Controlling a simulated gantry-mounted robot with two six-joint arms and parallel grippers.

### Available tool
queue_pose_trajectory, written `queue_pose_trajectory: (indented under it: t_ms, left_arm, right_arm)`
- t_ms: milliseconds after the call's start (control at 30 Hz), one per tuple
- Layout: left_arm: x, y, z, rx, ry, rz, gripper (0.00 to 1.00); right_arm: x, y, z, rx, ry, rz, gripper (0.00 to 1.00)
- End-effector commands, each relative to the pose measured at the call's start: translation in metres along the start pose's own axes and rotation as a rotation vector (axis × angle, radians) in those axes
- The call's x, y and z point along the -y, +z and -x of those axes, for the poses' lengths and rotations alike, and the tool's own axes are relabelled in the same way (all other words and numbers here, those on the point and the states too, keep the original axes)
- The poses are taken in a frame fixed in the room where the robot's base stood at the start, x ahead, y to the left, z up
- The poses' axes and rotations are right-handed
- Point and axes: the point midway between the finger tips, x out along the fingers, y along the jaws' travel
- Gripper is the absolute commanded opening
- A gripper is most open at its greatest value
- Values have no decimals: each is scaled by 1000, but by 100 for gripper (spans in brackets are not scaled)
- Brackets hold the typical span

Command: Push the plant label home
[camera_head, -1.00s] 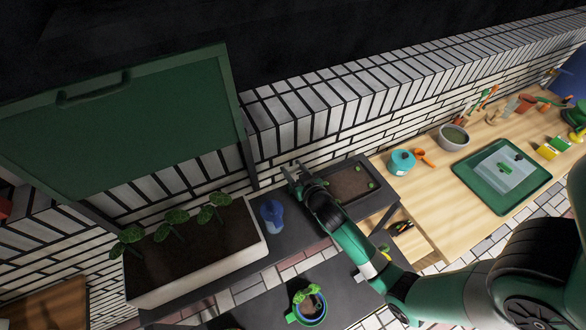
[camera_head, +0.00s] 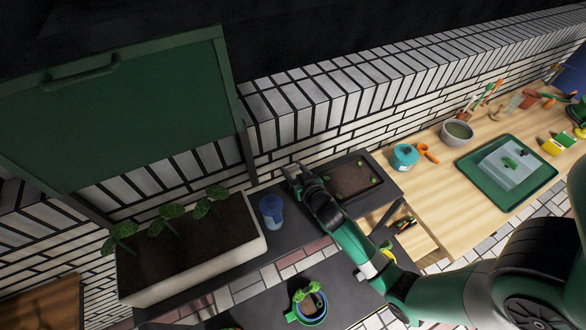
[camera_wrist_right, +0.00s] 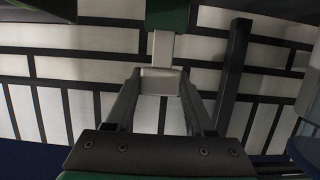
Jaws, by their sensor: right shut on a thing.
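My right gripper (camera_head: 292,170) is low in front of the white brick wall, between a blue cup and a dark soil tray. In the right wrist view, its two dark fingers (camera_wrist_right: 161,86) are shut on a small pale grey, flat-sided piece (camera_wrist_right: 162,50), seemingly the plant label. A narrower pale part runs up from it to a dark green shape (camera_wrist_right: 167,15) at the top edge. I cannot tell whether the two are joined. In the head view the held piece is too small to make out, and no label shows clearly elsewhere. My left gripper is not in view.
A white planter (camera_head: 215,267) with leafy plants stands at left, below a green panel (camera_head: 130,110). The blue cup (camera_head: 271,210) stands beside my right gripper. The soil tray (camera_head: 378,187) is just right of it.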

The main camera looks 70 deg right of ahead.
Motion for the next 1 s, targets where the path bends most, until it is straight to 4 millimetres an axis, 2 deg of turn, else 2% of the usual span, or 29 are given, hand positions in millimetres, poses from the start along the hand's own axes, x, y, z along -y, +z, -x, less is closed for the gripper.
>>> queue_pose_trajectory:
  t_ms: [267, 300, 467, 800, 867, 1000]
  left_arm:
    - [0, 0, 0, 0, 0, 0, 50]
    - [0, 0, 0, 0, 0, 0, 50]
    - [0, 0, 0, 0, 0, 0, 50]
    - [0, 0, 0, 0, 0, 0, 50]
    - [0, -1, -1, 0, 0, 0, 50]
    - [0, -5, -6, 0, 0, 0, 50]
  right_arm:
    - [0, 0, 0, 0, 0, 0, 2]
    - [0, 0, 0, 0, 0, 0, 59]
    - [0, 0, 0, 0, 0, 0, 88]
    - [0, 0, 3, 0, 0, 0, 89]
    - [1, 0, 8, 0, -1, 0, 89]
    - [0, -1, 35, 1, -1, 1, 89]
